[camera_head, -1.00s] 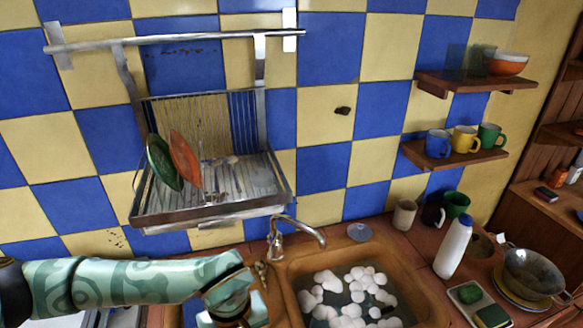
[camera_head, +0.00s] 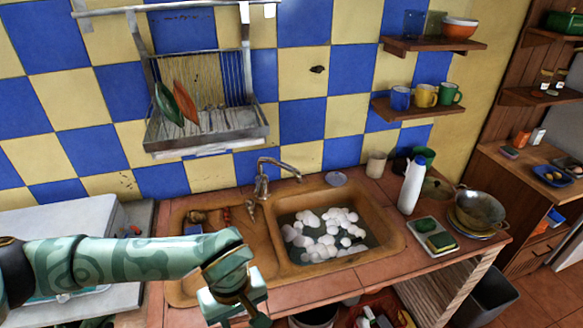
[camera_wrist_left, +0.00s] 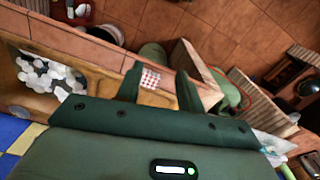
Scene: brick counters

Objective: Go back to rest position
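My left arm comes in from the left of the head view. Its gripper (camera_head: 250,312) is at the bottom edge, in front of the sink counter, and partly cut off. In the left wrist view the two dark green fingers of my left gripper (camera_wrist_left: 160,85) stand apart with nothing held between them. My right arm and gripper are in neither view.
A sink (camera_head: 395,240) with white foam is set in the tiled counter. A white bottle (camera_head: 412,185), a metal bowl (camera_head: 480,208) and a tray with sponges (camera_head: 437,238) stand to its right. A wall rack (camera_head: 258,128) holds two plates.

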